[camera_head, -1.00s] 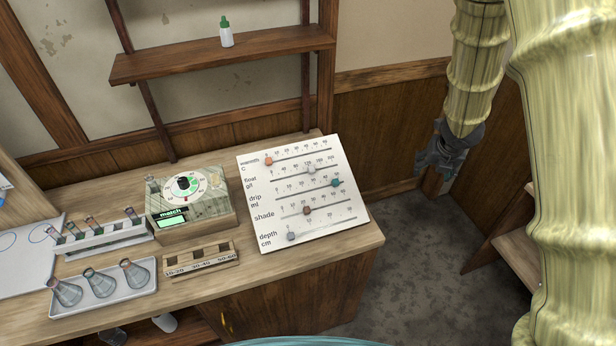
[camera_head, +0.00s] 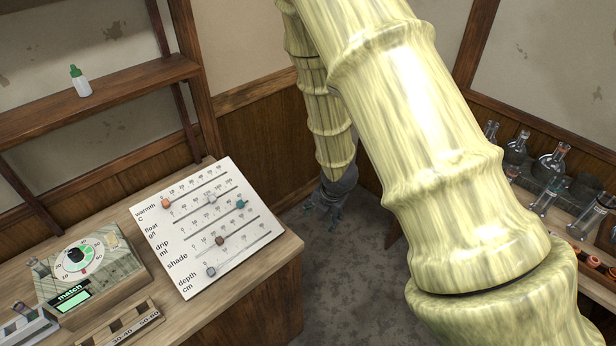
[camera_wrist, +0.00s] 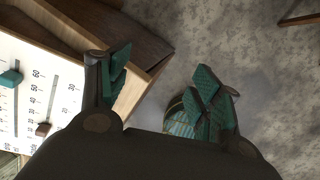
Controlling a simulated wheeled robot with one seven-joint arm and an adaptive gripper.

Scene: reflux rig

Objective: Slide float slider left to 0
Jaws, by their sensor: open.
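The white slider board (camera_head: 187,280) lies tilted on the bench. The float slider's pale grey knob (camera_head: 211,198) sits well along the second track, away from the 0 end at the left. My gripper (camera_head: 322,215) hangs over the floor, right of the bench and apart from the board. In the wrist view my gripper (camera_wrist: 163,88) is open and empty, with teal finger pads. That view catches the board's edge at left, with the teal drip knob (camera_wrist: 10,77) and brown shade knob (camera_wrist: 43,129); the float knob is not seen there.
A dial box (camera_head: 90,270) stands left of the board. A shelf (camera_head: 110,97) with a bottle is behind. Glassware (camera_head: 550,165) stands at far right.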

